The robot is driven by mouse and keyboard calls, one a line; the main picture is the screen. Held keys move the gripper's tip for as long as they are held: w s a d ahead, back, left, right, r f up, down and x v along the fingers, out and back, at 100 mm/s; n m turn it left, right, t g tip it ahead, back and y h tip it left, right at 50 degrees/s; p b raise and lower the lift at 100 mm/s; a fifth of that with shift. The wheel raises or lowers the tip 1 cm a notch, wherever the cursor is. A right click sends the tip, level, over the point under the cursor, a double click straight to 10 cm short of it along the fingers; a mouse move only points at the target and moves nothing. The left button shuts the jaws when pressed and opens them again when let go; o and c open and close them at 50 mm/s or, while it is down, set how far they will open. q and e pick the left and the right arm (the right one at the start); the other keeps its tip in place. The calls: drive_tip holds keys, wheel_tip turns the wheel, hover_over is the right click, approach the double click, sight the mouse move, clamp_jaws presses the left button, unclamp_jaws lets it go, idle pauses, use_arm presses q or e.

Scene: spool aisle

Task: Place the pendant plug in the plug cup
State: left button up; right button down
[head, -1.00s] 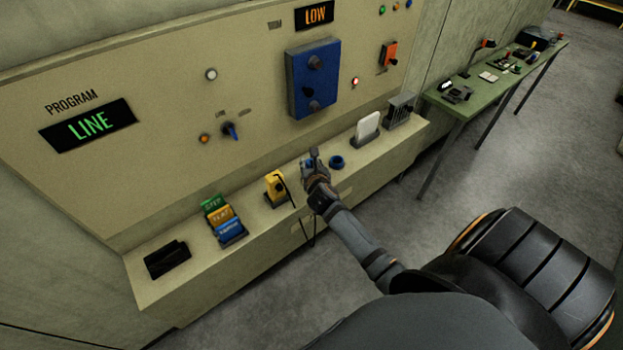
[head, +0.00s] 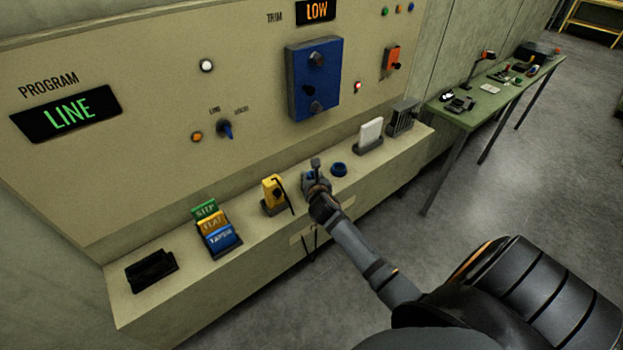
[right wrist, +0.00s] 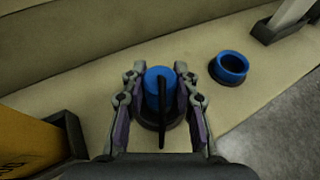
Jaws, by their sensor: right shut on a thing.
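The pendant plug (right wrist: 157,90), a blue cylinder with a black strip running toward me, is between the fingers of my right gripper (right wrist: 159,95) in the right wrist view. The fingers are shut on it. A dark round base shows beneath it; I cannot tell whether the plug sits in it or hangs over it. The plug cup (right wrist: 230,68), a blue ring on a dark base, stands apart to the right and looks empty. In the head view, my right gripper (head: 316,184) is over the ledge, left of the blue cup (head: 339,169). My left gripper is not in view.
A yellow pendant (head: 271,196) with a black cable stands left of the gripper. Further left are coloured cards (head: 215,229) and a black holder (head: 151,271). Right of the cup are a white card (head: 370,133) and a grey finned block (head: 403,116).

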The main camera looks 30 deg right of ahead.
drive_tip(key=shift+f, duration=0.15)
drive_tip(key=c, duration=1)
unclamp_jaws()
drive_tip(key=b+v, duration=0.1)
drive_tip(key=v, duration=1.1)
